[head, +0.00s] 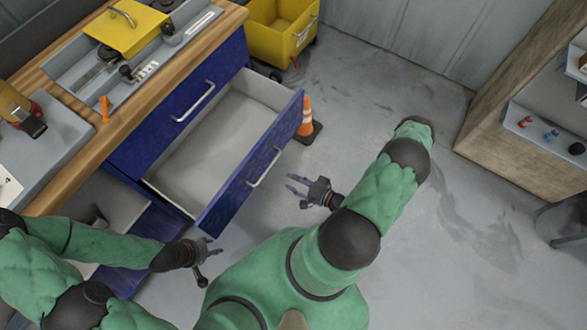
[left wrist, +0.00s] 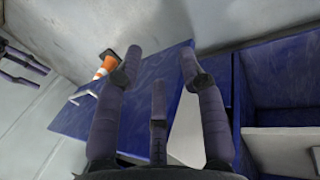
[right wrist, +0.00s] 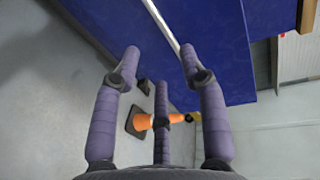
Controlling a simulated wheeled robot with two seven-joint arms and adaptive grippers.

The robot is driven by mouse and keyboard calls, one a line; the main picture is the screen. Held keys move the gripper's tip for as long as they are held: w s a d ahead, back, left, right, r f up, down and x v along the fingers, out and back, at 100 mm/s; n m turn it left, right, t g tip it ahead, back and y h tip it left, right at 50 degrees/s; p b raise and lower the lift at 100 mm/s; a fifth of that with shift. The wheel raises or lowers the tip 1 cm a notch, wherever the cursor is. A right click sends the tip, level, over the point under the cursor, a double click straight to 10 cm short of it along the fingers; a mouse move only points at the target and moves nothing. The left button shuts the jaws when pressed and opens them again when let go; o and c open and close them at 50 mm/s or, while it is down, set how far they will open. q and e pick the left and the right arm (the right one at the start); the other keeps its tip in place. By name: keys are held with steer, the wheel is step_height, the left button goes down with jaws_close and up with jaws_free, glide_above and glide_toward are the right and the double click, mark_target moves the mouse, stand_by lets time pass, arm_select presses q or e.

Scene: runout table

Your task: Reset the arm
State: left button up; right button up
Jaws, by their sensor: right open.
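My left gripper (head: 214,248) is at the lower left in the head view, just in front of the near end of the pulled-out drawer. Its fingers (left wrist: 158,70) are spread and empty in the left wrist view. My right gripper (head: 295,187) is right of the drawer front, over the floor, with my right arm bent. Its fingers (right wrist: 160,70) are spread with nothing between them in the right wrist view. The upper blue drawer (head: 262,170) is pulled out and looks empty. Its front and handle (right wrist: 158,22) show in the right wrist view.
A wooden-edged bench (head: 75,165) holds a yellow box (head: 128,30) and tools. An orange cone (head: 306,118) stands beyond the drawer. A yellow bin (head: 275,42) is at the back. A wooden shelf (head: 510,95) stands at right. The floor between is clear.

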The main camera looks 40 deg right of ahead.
steer(key=shift+w, duration=0.1)
steer(key=w+a+f+n+g, duration=0.35)
steer(key=a+n+g, duration=0.25)
steer(key=a+g, duration=0.2)
steer(key=s+a+r+n+g+h, duration=0.1)
steer(key=s+a+r+n+g, duration=0.4)
steer(key=a, duration=0.4)
step_height(320, 180, up, 3)
steer(key=shift+s+a+f+n+g, duration=0.2)
steer(key=shift+s+a+n+g, duration=0.15)
steer(key=shift+s+g, duration=0.5)
steer(key=shift+s, duration=0.1)
stand_by(0.5)
